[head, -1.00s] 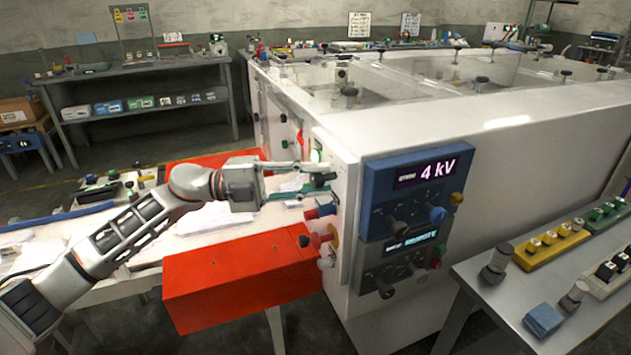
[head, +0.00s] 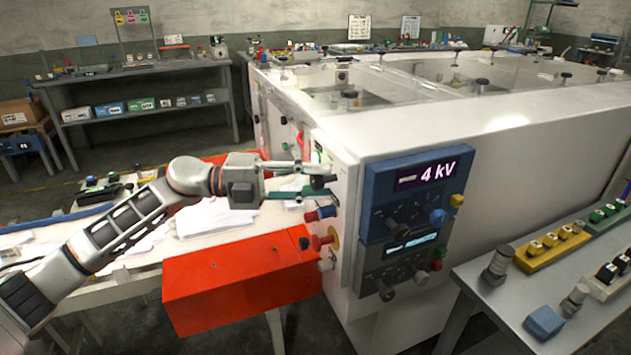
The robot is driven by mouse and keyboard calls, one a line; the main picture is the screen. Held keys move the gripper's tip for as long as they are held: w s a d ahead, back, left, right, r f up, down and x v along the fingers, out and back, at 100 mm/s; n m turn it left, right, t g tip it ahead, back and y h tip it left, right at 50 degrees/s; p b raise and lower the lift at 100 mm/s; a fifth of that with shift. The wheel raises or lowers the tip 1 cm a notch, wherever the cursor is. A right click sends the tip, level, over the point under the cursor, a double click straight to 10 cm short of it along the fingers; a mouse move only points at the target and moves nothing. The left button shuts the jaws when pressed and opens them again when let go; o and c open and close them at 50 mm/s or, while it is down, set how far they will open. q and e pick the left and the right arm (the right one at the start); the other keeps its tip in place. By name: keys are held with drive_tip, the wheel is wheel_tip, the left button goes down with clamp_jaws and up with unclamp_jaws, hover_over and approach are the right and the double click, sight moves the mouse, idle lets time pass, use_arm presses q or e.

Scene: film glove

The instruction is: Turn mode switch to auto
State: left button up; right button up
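A white machine cabinet (head: 331,190) fills the middle, with controls on its narrow left face. My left gripper (head: 322,180) reaches that face from the left, its two fingers apart with one above the other. A black knob-like part (head: 318,182) shows between the fingertips, partly covered by them. I cannot tell whether the fingers press on it. No label or switch position can be read there. A green-lit button (head: 318,157) is just above the fingers. My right gripper is not in view.
Red and blue knobs (head: 321,213) stick out just below the gripper. An orange-red box (head: 235,283) juts out lower down. A blue panel (head: 410,196) reads 4 kV, above a dark panel (head: 402,262). A side table (head: 500,315) with blocks stands at right.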

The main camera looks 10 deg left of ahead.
use_arm(q)
drive_tip(key=shift+o, duration=0.3)
drive_tip(key=s+a, duration=0.2)
drive_tip(key=a, duration=0.9)
drive_tip(key=shift+s+a, duration=0.2)
drive_tip(key=shift+a, duration=0.2)
drive_tip(key=s+d+f+n+t+y, duration=0.1)
drive_tip(key=d+f+n+t+y, duration=0.2)
drive_tip(key=f+n+t, duration=0.55)
drive_tip(key=s+d+f+n+t+y, duration=0.2)
drive_tip(key=d+f+n+t+y, duration=0.15)
drive_tip(key=f+n, duration=0.9)
drive_tip(key=s+a+f+n+g+y, duration=0.1)
drive_tip(key=s+f+n+y, duration=0.3)
drive_tip(key=s+f, duration=0.6)
drive_tip(key=s+a+f+n+g+y, duration=0.2)
drive_tip(key=s+f, duration=0.8)
drive_tip(key=f, duration=0.5)
drive_tip(key=shift+s+a+n+g+y, duration=0.15)
drive_tip(key=shift+n+g+y, duration=0.75)
drive_tip(key=shift+n+y, duration=0.35)
